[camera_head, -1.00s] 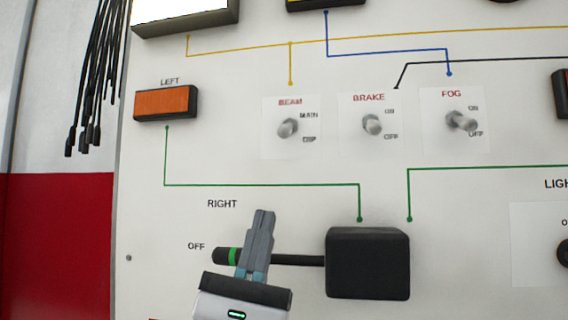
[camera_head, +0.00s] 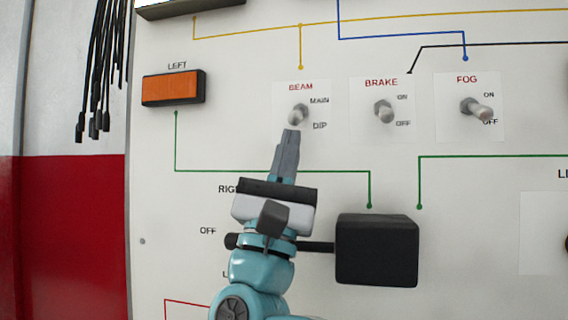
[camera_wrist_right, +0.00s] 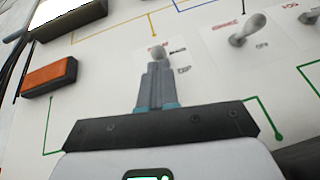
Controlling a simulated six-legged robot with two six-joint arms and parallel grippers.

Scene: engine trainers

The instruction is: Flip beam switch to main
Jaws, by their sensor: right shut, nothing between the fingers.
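The beam switch (camera_head: 298,114) is a small silver toggle on a white label plate, with MAIN printed at its upper right and DIP at its lower right. Its lever appears to tilt downward, towards the DIP side. My right gripper (camera_head: 291,134) is shut and empty, with its fingertips just below the switch lever. In the right wrist view the fingertips (camera_wrist_right: 158,66) overlap the lower end of the beam switch (camera_wrist_right: 161,52); I cannot tell whether they touch. My left gripper is not in view.
The brake switch (camera_head: 384,112) and fog switch (camera_head: 476,108) sit to the right on the same panel. An orange indicator lamp (camera_head: 172,88) is at left. A black box (camera_head: 377,250) with a stalk sticks out below. Black cables (camera_head: 100,75) hang at far left.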

